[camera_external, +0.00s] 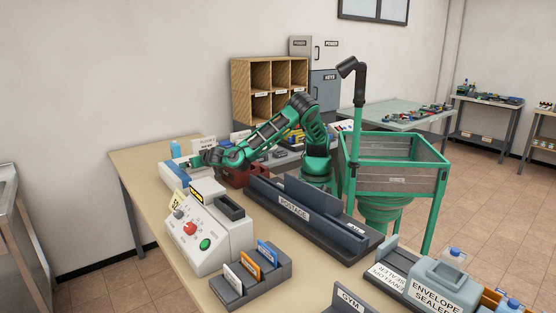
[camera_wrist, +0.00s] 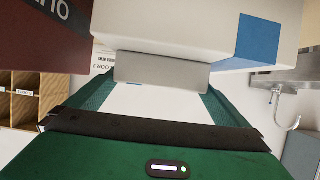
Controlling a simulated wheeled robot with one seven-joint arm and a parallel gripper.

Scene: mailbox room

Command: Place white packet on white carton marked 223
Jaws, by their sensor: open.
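My gripper (camera_external: 199,159) is at the far left end of the table, low beside a white and blue box (camera_external: 173,173). In the wrist view my gripper (camera_wrist: 160,92) is open, with a pale flat surface between its green sides. I cannot tell whether that surface is the white packet. A white body with a blue panel (camera_wrist: 258,40) fills the top of the wrist view, with a grey block (camera_wrist: 162,69) just beyond the gripper. The number 223 cannot be read on anything, so I cannot pick out the carton or the packet for certain.
A blue bottle (camera_external: 175,149) and a white sign (camera_external: 204,143) stand near my gripper. A dark red box (camera_external: 235,176) is close on its right. Bare table shows at the left edge.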

